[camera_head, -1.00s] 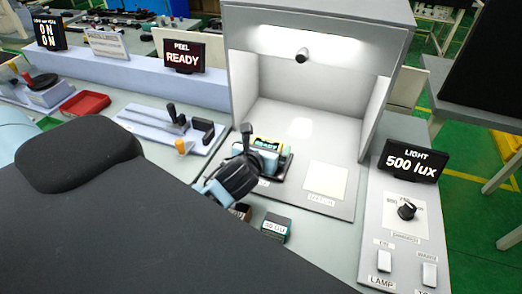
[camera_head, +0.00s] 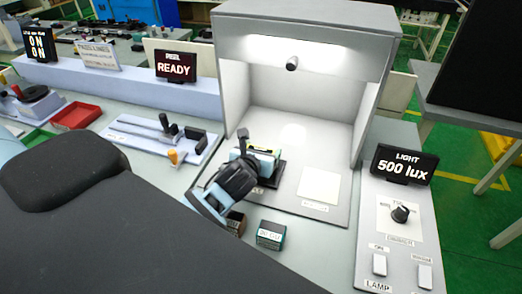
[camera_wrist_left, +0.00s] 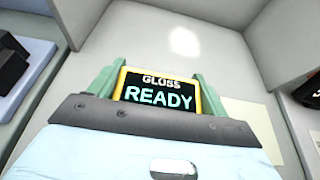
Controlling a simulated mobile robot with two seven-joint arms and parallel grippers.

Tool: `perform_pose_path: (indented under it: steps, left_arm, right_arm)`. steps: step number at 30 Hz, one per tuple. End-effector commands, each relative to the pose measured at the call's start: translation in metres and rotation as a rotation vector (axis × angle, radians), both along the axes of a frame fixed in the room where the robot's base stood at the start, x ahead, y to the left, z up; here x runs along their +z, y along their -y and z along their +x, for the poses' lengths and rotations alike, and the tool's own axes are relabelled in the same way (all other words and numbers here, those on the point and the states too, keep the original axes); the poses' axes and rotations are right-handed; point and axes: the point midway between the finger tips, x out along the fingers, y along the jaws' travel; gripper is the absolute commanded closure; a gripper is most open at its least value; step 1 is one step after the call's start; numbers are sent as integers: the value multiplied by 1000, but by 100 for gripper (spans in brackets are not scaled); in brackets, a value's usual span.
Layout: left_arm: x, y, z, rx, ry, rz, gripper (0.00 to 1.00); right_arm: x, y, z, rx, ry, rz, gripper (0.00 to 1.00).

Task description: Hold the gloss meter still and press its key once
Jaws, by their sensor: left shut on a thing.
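The gloss meter (camera_head: 266,151) stands on a dark base on the floor of the lit booth. It has a yellow-rimmed screen, which reads GLOSS READY in the left wrist view (camera_wrist_left: 157,92). My left gripper (camera_head: 258,158) is at the meter and shut on it, with greenish finger parts on both sides of the screen in the wrist view. The wrist and gripper body hide much of the meter in the head view. I cannot make out its key for certain. My right gripper is not in view.
The grey booth (camera_head: 232,85) has walls on both sides and a lamp above. A pale square card (camera_head: 319,187) lies right of the meter. Small dark boxes (camera_head: 271,235) stand in front. The light panel (camera_head: 402,165) reads 500 lux.

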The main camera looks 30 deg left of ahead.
Motion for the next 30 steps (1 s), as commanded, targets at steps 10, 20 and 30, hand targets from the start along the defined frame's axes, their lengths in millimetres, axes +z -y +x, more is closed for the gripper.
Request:
perform_pose_path:
  steps: [10,20,30]
  left_arm:
    - [0,0,0,0,0,0,52]
    - [0,0,0,0,-1,0,52]
    - [0,0,0,0,-1,0,52]
  right_arm:
    - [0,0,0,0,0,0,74]
    - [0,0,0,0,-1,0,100]
    - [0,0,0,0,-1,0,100]
